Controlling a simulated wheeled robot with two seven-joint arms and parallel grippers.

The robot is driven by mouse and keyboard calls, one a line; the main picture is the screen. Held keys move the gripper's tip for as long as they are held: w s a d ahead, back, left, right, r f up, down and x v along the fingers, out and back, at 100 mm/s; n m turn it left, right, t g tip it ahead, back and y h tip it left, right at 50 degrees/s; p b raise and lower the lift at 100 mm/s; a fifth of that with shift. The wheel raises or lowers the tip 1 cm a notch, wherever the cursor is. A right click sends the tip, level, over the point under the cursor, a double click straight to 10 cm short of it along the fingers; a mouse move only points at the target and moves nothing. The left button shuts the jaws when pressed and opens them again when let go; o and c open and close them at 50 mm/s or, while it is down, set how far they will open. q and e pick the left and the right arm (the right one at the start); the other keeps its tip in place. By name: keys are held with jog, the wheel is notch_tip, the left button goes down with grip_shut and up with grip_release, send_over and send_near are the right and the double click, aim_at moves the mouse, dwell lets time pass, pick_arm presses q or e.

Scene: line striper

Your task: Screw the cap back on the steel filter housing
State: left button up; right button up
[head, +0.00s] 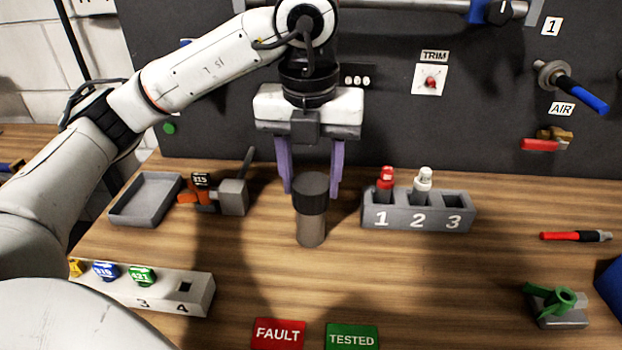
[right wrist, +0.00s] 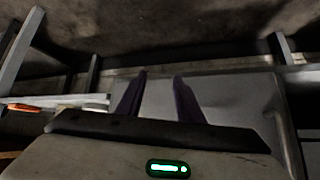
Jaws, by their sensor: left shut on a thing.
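The steel filter housing (head: 311,230) is a short grey-brown cylinder standing upright on the wooden bench in the head view. The black ribbed cap (head: 311,192) sits at its top, in line with it. Whether the thread is engaged cannot be seen. My left gripper (head: 311,190) points down from above, its two purple fingers on either side of the cap and shut on it. My right gripper (right wrist: 158,90) shows only in the right wrist view. Its purple fingers are apart with nothing between them.
A grey rack (head: 416,222) numbered 1 to 3 stands close on the right, holding a red and a white item. A grey tray (head: 146,199) and an orange-handled device (head: 213,195) are on the left. FAULT (head: 278,333) and TESTED (head: 352,337) plates lie in front. Bench between is clear.

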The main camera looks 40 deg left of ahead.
pick_arm(q)
jog(key=m+b, duration=0.1)
jog(key=m, duration=0.1)
jog(key=shift+f+m, duration=0.15)
jog(key=shift+m, duration=0.15)
jog(key=shift+m+h, duration=0.3)
jog(key=shift+m, duration=0.7)
jog(key=shift+b, duration=0.3)
jog(key=shift+m+b, duration=0.3)
jog(key=shift+m, duration=2)
jog(key=shift+h, duration=0.3)
jog(key=m, duration=0.3)
jog(key=shift+m+b, duration=0.35)
jog(key=shift+m, duration=0.45)
